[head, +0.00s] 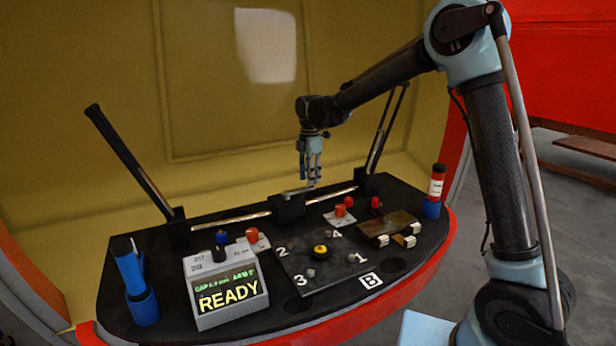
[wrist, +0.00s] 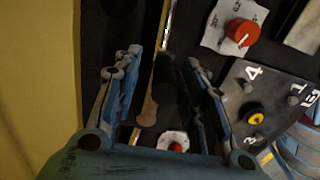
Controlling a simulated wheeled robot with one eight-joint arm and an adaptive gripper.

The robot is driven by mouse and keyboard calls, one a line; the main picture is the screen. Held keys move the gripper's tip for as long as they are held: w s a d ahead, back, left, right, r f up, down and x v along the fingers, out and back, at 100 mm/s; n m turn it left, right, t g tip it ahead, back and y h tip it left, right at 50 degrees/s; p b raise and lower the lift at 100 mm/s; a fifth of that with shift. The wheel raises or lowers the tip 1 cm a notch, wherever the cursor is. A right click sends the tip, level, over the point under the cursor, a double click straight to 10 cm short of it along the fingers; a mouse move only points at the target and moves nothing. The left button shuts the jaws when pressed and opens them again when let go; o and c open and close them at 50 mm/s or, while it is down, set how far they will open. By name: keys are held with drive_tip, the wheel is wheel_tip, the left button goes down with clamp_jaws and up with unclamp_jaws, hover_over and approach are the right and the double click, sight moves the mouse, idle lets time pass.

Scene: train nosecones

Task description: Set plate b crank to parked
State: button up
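Plate B (head: 325,266) is a dark plate on the black console, with a white B label (head: 370,280) at its front corner. It has a yellow hub (head: 320,250), grey studs and the white numbers 1 to 4. In the wrist view the plate (wrist: 240,85) is at the right, outside my fingers. I cannot make out a separate crank arm on it. My gripper (head: 311,178) points down behind the plate, near the black block (head: 288,207) on the rail. In the wrist view my gripper (wrist: 160,110) is open; a dark block shows between its fingers, with no visible grip on it.
A grey display box (head: 225,290) reading READY stands left of the plate. A blue holder (head: 140,300) and a red-and-white tube (head: 436,182) stand at the console's ends.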

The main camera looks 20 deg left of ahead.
drive_tip(key=shift+d, duration=0.1)
wheel_tip(320, 180, up, 12)
idle(0.7)
drive_tip(key=shift+w, duration=0.1)
